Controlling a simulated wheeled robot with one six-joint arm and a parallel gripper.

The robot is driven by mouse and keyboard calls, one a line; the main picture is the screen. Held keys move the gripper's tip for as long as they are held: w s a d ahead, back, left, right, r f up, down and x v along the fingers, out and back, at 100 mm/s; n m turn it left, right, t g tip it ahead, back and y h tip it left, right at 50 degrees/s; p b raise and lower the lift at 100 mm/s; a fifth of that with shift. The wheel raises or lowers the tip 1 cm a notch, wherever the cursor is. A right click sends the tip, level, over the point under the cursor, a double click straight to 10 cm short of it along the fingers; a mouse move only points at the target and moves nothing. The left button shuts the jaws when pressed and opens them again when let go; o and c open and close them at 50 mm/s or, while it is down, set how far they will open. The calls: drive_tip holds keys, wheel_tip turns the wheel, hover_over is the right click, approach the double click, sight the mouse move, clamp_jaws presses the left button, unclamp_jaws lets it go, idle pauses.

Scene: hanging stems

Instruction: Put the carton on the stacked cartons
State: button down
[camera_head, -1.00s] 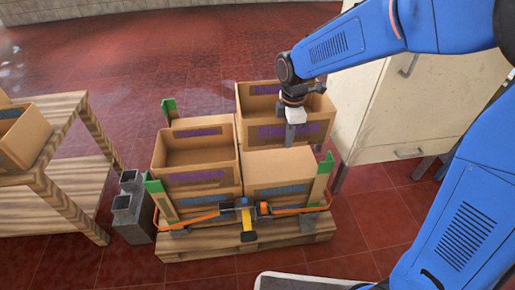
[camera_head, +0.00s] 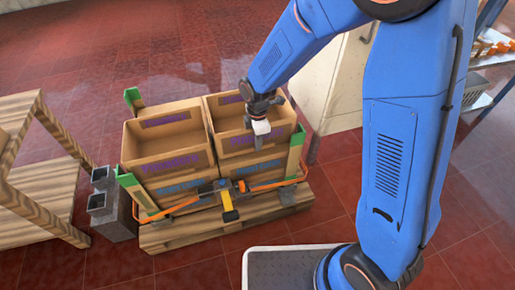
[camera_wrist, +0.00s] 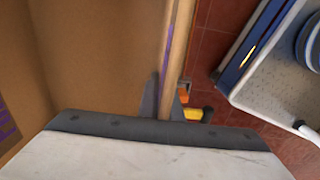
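The carton (camera_head: 234,145) is an open, empty brown box with purple print. It sits at the top of the right-hand stack, level with the carton beside it; whether it fully rests there I cannot tell. The stacked cartons (camera_head: 180,190) are brown with blue print on the lower ones. My gripper (camera_head: 260,139) is at the carton's front wall, near its right corner. In the wrist view the carton's wall (camera_wrist: 178,50) runs between my fingers (camera_wrist: 165,98), and the gripper looks shut on it. The lower right carton is partly hidden.
The cartons stand on a wooden pallet (camera_head: 195,233) with green-topped corner posts (camera_head: 126,179) and an orange strap with a yellow buckle (camera_head: 229,205). Grey blocks (camera_head: 112,205) and a wooden table (camera_head: 40,200) are at left. A cream cabinet (camera_head: 335,85) stands behind at right.

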drive_tip(key=shift+f, duration=1.5)
drive_tip(key=shift+f, duration=0.2)
drive_tip(key=c, duration=2)
unclamp_jaws()
drive_tip(key=shift+r, duration=0.1)
